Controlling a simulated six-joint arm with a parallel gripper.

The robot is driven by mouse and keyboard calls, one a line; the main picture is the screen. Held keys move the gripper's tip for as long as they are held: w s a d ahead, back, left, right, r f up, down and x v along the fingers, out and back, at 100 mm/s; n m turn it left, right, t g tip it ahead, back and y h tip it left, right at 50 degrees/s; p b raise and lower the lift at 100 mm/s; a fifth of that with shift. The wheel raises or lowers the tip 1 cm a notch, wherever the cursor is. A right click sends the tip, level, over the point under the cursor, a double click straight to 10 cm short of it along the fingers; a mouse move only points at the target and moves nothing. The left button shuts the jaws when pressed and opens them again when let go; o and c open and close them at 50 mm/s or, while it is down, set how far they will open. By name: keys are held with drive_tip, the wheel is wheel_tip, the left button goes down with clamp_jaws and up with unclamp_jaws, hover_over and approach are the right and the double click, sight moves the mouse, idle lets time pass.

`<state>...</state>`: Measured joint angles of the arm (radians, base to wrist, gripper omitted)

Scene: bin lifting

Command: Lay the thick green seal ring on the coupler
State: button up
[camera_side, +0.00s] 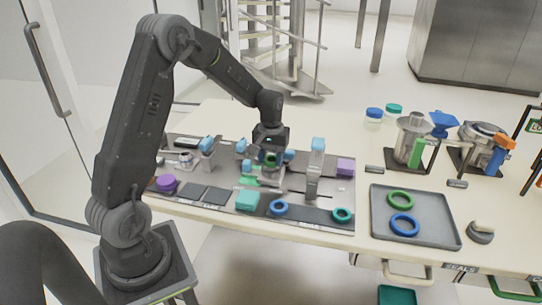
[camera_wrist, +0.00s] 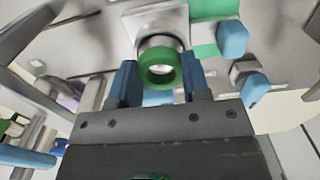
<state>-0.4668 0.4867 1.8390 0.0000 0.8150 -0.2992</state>
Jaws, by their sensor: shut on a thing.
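My gripper (camera_wrist: 160,80) is shut on a thick green ring (camera_wrist: 160,69), with one blue fingertip on each side of it. In the wrist view the ring is in front of a round metal coupler (camera_wrist: 160,42) on a square plate (camera_wrist: 126,20), and partly covers it. I cannot tell whether the ring touches the coupler. In the side view my gripper (camera_side: 270,157) points down over the middle of the grey work board, and the ring is small between its fingers. The coupler is hard to make out there.
A grey tray (camera_side: 378,232) at right holds a larger green ring (camera_side: 400,199) and a blue ring (camera_side: 404,225). A blue ring (camera_side: 279,208) and a teal ring (camera_side: 342,215) lie along the board's front. A clamp with a light-blue top (camera_side: 317,146) stands right of my gripper.

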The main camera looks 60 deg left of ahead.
drive_tip(key=shift+f, duration=0.65)
idle(1.0)
drive_tip(key=o, duration=1)
drive_tip(key=shift+o, duration=0.2)
drive_tip(key=o, duration=0.4)
drive_tip(key=shift+r, duration=4)
